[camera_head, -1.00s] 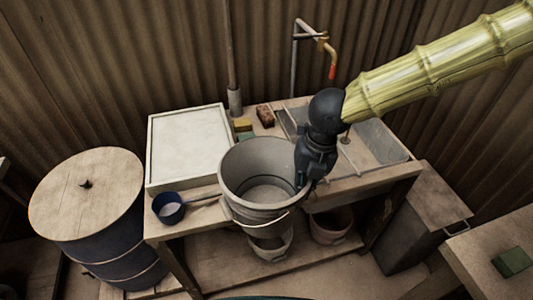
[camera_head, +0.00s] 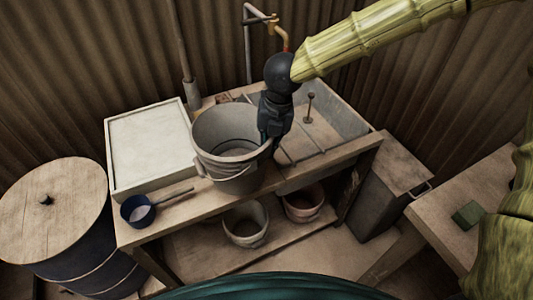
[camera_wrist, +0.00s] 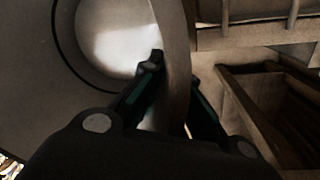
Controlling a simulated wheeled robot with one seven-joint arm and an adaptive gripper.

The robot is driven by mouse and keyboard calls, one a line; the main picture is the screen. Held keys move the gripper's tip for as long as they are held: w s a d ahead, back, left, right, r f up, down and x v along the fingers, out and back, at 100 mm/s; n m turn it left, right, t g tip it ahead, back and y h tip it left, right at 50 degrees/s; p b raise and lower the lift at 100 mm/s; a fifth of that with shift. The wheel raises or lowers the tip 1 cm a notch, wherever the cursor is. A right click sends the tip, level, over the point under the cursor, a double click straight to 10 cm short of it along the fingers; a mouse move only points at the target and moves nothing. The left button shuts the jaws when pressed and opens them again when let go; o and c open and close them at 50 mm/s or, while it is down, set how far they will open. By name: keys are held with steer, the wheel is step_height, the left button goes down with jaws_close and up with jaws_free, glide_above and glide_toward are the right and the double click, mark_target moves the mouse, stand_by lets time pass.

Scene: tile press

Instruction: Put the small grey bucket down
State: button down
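The grey bucket (camera_head: 232,172) is upright over the middle of the wooden bench (camera_head: 195,214), between the white tray and the sink. Its wire handle hangs at the front. I cannot tell whether its base touches the bench top. My gripper (camera_head: 271,138) points down at the bucket's right rim. In the wrist view my gripper (camera_wrist: 174,85) has one finger on each side of the bucket wall (camera_wrist: 174,40), shut on it. The bucket's inside looks empty in the head view. The fingertips are partly hidden there.
A white tray (camera_head: 150,147) and a blue dipper (camera_head: 137,211) are left of the bucket. A sink (camera_head: 335,118) with a tap (camera_head: 270,22) is at the right. Two pails, one grey (camera_head: 245,225) and one brownish (camera_head: 303,203), stand on the lower shelf. A lidded drum (camera_head: 55,205) stands left.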

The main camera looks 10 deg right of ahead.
steer(key=w+d+f+p, duration=0.1)
steer(key=w+f, duration=0.3)
steer(key=w, duration=0.3)
steer(key=shift+w+p, duration=0.2)
steer(key=shift+p, duration=0.2)
steer(key=shift+f, duration=0.1)
stand_by(0.3)
steer(key=c, duration=1.6)
jaws_free()
steer(key=shift+s+f, duration=0.1)
steer(key=shift+c, duration=0.2)
step_height(320, 180, up, 12)
steer(key=d, duration=0.1)
steer(key=shift+d+b, duration=0.4)
steer(key=shift+b, duration=0.05)
steer(key=shift+s, duration=0.1)
